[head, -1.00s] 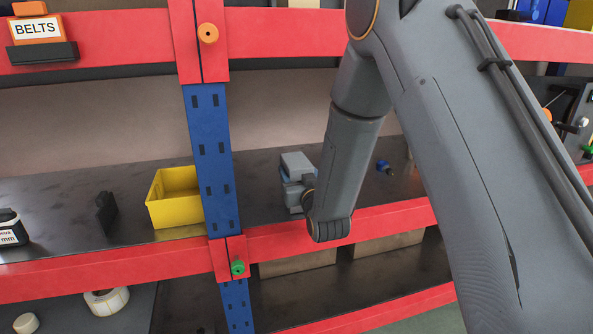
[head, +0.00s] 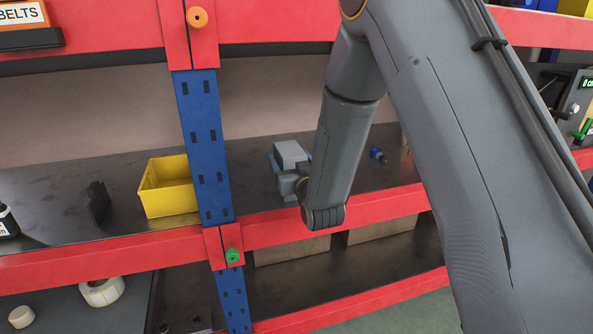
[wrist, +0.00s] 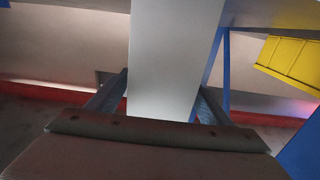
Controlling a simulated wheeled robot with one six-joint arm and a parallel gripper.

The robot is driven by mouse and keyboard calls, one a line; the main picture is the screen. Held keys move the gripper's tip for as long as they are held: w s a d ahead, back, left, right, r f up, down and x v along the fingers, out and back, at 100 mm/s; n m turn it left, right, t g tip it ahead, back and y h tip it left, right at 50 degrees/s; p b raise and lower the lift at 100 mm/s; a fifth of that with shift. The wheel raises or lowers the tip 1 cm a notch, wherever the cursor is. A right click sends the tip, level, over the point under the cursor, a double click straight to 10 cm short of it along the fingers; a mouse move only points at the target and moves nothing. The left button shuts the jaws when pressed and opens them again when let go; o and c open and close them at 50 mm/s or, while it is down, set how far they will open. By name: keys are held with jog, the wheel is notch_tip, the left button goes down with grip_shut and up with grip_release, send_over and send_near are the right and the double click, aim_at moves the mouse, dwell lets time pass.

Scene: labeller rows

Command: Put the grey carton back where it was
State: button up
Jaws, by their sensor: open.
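The grey carton (head: 291,153) stands on the dark middle shelf, right of the blue post. My gripper (head: 287,172) is around it at shelf level, partly hidden by my own wrist and forearm. In the wrist view the carton (wrist: 172,50) is a pale grey slab between the two fingers (wrist: 165,98) of my open gripper. I cannot tell whether either finger touches it. The carton's base is hidden by my gripper.
A yellow bin (head: 168,190) stands left of the blue post (head: 205,145). A black part (head: 97,202) is further left. A small blue item (head: 377,155) lies right of my forearm. The red front beam (head: 270,230) edges the shelf. Between bin and black part the shelf is bare.

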jog(key=b+v, duration=0.4)
jog(key=v, duration=0.7)
jog(key=shift+s, duration=0.2)
jog(key=shift+s+d, duration=0.1)
